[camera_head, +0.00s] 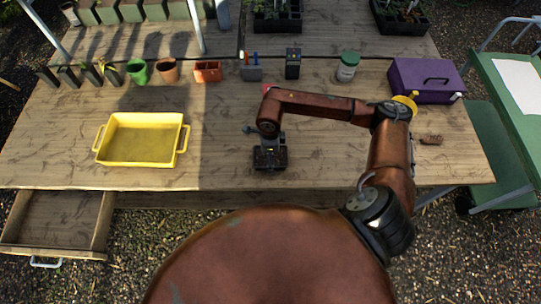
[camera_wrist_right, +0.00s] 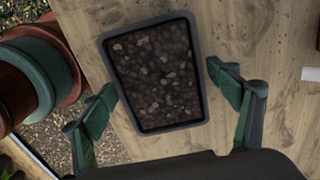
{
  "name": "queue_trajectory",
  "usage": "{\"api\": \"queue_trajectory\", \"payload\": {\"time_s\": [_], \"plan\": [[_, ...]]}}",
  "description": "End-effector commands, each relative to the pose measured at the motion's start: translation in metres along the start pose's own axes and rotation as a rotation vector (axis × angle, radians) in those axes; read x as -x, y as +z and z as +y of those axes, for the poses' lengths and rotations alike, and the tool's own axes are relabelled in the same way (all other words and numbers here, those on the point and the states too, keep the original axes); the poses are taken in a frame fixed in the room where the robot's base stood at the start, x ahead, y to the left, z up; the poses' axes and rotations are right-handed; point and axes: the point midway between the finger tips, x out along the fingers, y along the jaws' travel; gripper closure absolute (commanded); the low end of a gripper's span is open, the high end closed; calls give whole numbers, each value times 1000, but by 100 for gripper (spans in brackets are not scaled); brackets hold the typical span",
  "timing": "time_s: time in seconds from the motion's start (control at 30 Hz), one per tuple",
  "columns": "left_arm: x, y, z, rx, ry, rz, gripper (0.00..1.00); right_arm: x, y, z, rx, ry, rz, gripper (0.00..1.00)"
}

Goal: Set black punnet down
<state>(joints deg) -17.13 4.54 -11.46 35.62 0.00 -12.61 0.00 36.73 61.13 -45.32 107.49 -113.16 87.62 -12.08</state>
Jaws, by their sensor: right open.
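My left gripper is not in view.
A yellow tray (camera_head: 138,163) stands to the left. Pots, small boxes and a green-lidded jar (camera_head: 347,66) line the back. A purple case (camera_head: 425,82) is at the back right, with a brown object (camera_head: 431,139) before it. A drawer (camera_head: 58,220) hangs open front left.

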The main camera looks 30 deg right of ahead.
Motion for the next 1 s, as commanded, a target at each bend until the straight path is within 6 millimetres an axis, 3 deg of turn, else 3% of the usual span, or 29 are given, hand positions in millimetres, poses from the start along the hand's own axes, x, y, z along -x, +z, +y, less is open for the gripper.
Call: {"api": "queue_trajectory", "payload": {"time_s": [0.17,0.5,0.7,1.0], "plan": [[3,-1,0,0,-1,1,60,11,0,-1,0,-2,-2,19],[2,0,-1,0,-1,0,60,80,0,-1,1,-5,-1,19],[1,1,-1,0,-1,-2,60,111,0,-1,0,-3,-1,19],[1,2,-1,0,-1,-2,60,124,0,0,0,0,0,19]]}}
